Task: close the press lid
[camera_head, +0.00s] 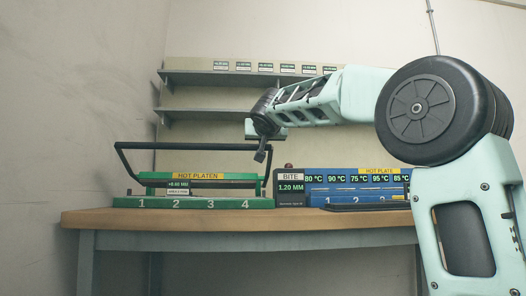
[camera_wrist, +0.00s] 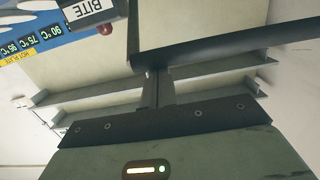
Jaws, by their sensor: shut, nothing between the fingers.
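The green press (camera_head: 193,202) marked HOT PLATEN stands at the left of the wooden table. Its lid (camera_head: 150,183) carries the yellow label, above a base numbered along the front. A black handle bar (camera_head: 185,146) stands up over the press, its side arms sloping down to the lid area. How far the lid is from the base is hard to tell. My gripper (camera_head: 260,157) is shut and empty, pointing down at the bar's right end. In the wrist view my fingertips (camera_wrist: 152,78) are close to the black bar (camera_wrist: 225,48); whether they touch it is unclear.
A blue hot plate unit (camera_head: 345,197) with temperature displays stands right of the press, also visible in the wrist view (camera_wrist: 45,40). A dark tray (camera_head: 368,208) lies before it. Wall shelves (camera_head: 205,112) are behind my gripper. The wooden table (camera_head: 230,219) has a narrow free front strip.

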